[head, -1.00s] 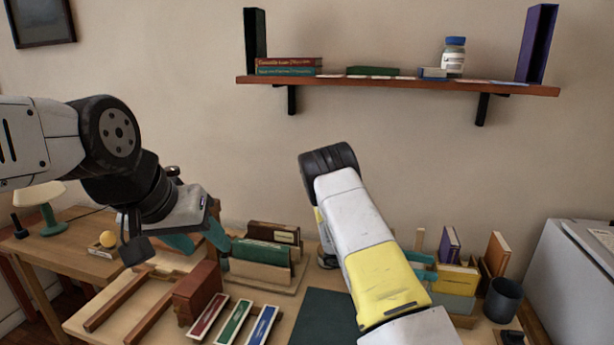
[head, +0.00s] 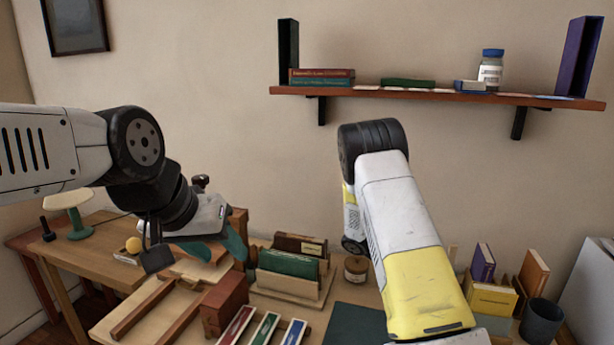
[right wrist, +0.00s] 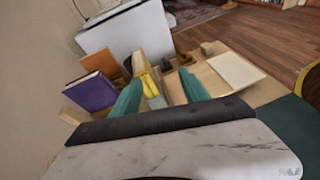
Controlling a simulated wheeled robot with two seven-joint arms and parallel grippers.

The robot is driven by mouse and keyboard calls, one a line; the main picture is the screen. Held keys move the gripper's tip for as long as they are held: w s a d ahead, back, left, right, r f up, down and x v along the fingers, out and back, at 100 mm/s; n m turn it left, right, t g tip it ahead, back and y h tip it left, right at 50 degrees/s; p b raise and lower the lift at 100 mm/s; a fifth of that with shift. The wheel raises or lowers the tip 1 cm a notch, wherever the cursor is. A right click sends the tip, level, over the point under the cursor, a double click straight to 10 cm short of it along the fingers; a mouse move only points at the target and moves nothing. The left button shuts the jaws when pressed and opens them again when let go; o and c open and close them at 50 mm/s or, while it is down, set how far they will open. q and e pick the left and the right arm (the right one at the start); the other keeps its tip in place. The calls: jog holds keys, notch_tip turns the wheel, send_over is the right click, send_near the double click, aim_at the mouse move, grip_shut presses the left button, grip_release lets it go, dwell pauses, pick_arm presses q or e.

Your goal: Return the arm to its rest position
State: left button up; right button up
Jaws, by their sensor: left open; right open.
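My left gripper (head: 216,248) has green fingers spread apart with nothing between them. It hangs over the wooden desk, left of the upright dark books (head: 290,264) in their holder. My right arm (head: 410,235), white and yellow, reaches up and bends in front of the desk. Its gripper is hidden in the head view. In the right wrist view the right gripper (right wrist: 160,85) has its two green fingers apart and empty. A yellow book (right wrist: 142,67), an orange book (right wrist: 101,63) and a purple book (right wrist: 91,92) stand beyond it.
A wall shelf (head: 430,94) with books and a jar (head: 490,70) is above. A red-brown block (head: 225,303), wooden rails and several coloured books crowd the front left. A grey cup (head: 541,322) stands at the right. The wall area between the arms is clear.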

jog(key=s+a+r+m+t+y, duration=0.5)
jog(key=s+a+r+t+y, duration=0.1)
jog(key=a+r, duration=0.4)
jog(key=s+a+r+m+t+y, duration=0.6)
jog(key=s+a+r+y, duration=0.3)
jog(key=s+a+r, duration=0.1)
notch_tip(320, 180, up, 2)
jog(key=shift+s+a+r, duration=0.1)
jog(key=shift+s+a, duration=0.05)
jog(key=shift+s, duration=0.35)
